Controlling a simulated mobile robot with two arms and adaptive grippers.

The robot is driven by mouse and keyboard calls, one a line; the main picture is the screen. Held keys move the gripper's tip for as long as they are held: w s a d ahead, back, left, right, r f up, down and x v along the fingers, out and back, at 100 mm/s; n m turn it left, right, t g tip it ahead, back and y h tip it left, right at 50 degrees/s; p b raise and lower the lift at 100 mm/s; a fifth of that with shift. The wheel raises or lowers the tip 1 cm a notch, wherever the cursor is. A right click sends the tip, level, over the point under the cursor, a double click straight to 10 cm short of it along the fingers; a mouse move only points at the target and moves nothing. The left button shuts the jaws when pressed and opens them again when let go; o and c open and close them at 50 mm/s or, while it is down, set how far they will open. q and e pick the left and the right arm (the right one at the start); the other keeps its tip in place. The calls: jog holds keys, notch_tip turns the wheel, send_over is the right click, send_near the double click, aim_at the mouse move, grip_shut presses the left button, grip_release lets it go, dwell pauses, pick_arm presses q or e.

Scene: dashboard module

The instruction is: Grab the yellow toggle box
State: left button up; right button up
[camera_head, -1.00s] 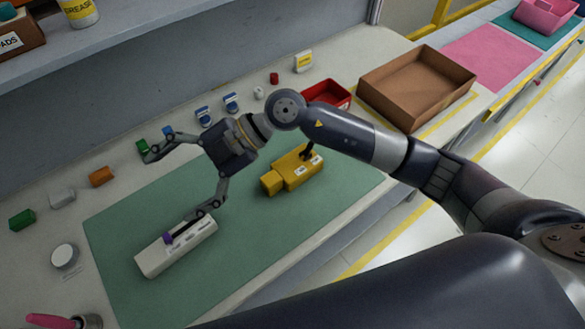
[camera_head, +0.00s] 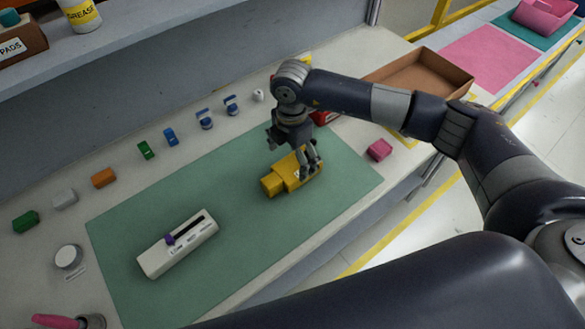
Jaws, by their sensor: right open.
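The yellow toggle box (camera_head: 272,184) lies on the green mat (camera_head: 235,225), right of the mat's middle. My right gripper (camera_head: 294,156) points down at the box's far right part, its jaws open. One finger shows over the box's right end and the other by its far side. The fingers and wrist hide the toggle and part of the top. I cannot tell whether a finger touches the box. My left gripper is not in view.
A white slider box (camera_head: 190,246) with a purple knob lies left on the mat. A red bin (camera_head: 324,118), a brown tray (camera_head: 425,72) and a pink block (camera_head: 380,150) are to the right. Several small coloured parts line the back. The mat between the two boxes is clear.

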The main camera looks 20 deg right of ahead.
aim_at(293, 167)
jog(key=shift+f+p, duration=0.5)
jog(key=shift+f, duration=0.1)
notch_tip(293, 167, down, 4)
jog(key=shift+d+r+p, duration=0.15)
jog(key=shift+r+p, duration=0.1)
jog(key=shift+p, duration=0.4)
jog(key=shift+w+f, duration=0.1)
jog(key=shift+f, duration=0.3)
jog(key=c, duration=1.3)
